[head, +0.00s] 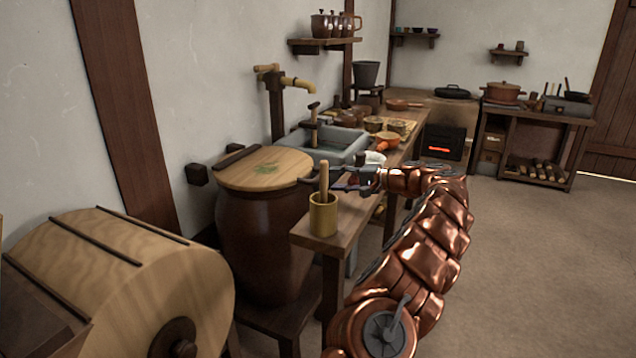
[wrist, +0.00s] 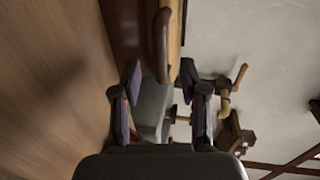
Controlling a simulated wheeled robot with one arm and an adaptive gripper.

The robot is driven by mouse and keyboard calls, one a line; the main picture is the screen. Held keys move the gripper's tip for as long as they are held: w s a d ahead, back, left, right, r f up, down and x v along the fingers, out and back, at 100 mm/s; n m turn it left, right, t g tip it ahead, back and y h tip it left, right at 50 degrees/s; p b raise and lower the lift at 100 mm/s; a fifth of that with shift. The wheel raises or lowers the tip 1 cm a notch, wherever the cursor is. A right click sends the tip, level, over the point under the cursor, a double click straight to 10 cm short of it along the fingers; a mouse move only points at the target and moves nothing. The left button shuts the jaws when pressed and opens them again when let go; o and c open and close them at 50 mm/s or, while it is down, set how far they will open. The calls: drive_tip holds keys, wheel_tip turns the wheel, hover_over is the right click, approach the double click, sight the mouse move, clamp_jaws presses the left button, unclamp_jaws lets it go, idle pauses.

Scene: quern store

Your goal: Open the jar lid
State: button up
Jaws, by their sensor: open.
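The large brown jar (head: 262,235) stands on a low wooden stand at the left. Its round, pale wooden lid (head: 285,163) lies flat on top, with a green leaf mark. A dark bar crosses the lid's far left edge. My gripper (head: 315,179) is at the lid's right edge, reaching in from the right. In the wrist view my gripper (wrist: 160,78) has its two fingers apart. A curved brown handle (wrist: 161,42) shows ahead, in line with the gap. Whether the fingers touch it I cannot tell.
A wooden mortar (head: 323,215) with a pestle stands on the bench corner just below my gripper. A grey sink (head: 330,148) with a tap (head: 295,84) lies behind. A wooden drum (head: 125,270) fills the front left. The floor at right is free.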

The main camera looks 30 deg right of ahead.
sight(318, 176)
drive_tip(key=x, duration=0.6)
drive_tip(key=shift+w+a+f+b, duration=0.1)
drive_tip(key=shift+w+a+b, duration=0.15)
drive_tip(key=shift+b, duration=0.15)
drive_tip(key=shift+c, duration=0.4)
clamp_jaws()
